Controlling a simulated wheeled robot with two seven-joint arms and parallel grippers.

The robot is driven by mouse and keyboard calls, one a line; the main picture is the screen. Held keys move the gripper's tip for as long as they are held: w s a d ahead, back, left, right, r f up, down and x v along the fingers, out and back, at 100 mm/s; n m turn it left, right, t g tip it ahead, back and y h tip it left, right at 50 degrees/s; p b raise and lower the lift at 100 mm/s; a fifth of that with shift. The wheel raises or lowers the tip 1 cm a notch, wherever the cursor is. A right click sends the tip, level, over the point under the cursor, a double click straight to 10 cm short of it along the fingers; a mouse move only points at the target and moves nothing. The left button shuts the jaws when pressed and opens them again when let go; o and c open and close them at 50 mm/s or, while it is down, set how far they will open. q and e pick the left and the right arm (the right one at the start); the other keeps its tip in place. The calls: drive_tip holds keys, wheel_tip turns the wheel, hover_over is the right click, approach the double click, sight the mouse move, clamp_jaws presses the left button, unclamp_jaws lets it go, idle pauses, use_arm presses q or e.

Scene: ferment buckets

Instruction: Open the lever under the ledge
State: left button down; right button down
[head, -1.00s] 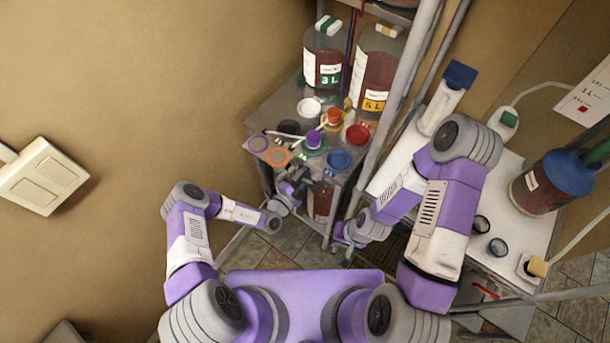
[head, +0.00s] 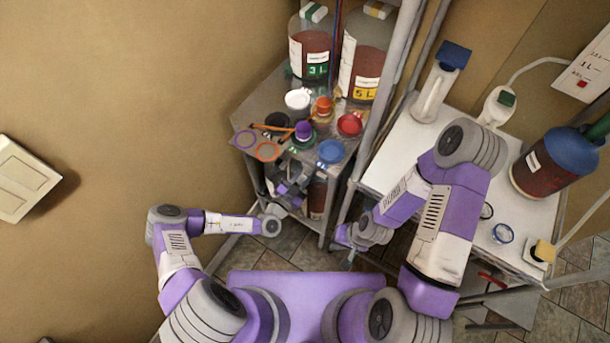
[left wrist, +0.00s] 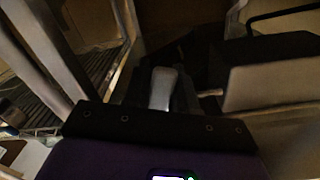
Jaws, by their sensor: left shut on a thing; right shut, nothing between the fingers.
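The ledge is the front edge of the grey shelf top (head: 246,112) in the head view. My left gripper (head: 291,192) is just below this edge, in shadow. In the left wrist view a pale grey lever-like piece (left wrist: 163,88) stands between the dark fingers, and the gripper is shut on it. The lever cannot be made out in the head view, where the shelf and gripper hide it. My right gripper (head: 344,240) is shut and empty, lower and to the right, beside the shelf's post.
On the shelf top stand 3 L (head: 312,50) and 5 L (head: 366,60) bottles, a purple-capped jar (head: 303,131), a blue lid (head: 331,152) and a red lid (head: 350,124). A white table (head: 400,140) with a blue-topped bottle (head: 556,160) is at right. The tiled floor is clear in front.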

sight(300, 182)
use_arm(q)
drive_tip(key=shift+s, duration=0.1)
idle(0.4)
drive_tip(key=c, duration=1)
unclamp_jaws()
drive_tip(key=v, duration=0.7)
drive_tip(key=shift+s+a, duration=0.1)
drive_tip(key=shift+s, duration=0.2)
